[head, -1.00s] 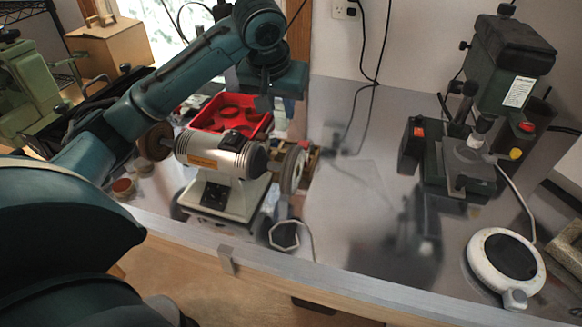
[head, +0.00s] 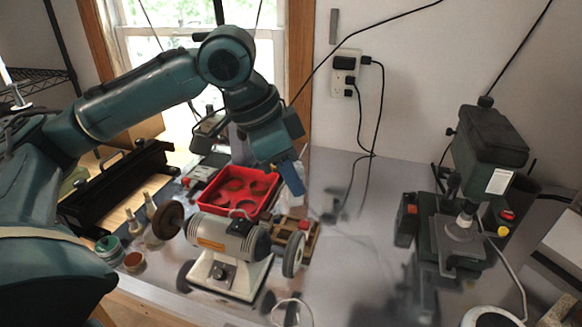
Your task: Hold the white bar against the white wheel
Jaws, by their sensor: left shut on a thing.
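The white wheel (head: 293,256) is on the right end of a silver bench grinder (head: 222,236). My left gripper (head: 287,178) is above and behind the wheel, clear of it, pointing down. It is shut on a small pale piece (head: 295,183) that looks like the white bar; the blue fingers hide much of it. The bar is apart from the wheel in the picture. My right gripper is not in view.
A red tray (head: 236,192) lies behind the grinder, and a small wooden block holder (head: 297,231) is behind the wheel. A brown wheel (head: 168,220) is on the grinder's left end. A green drill press (head: 475,190) stands at right. The metal bench between is mostly clear.

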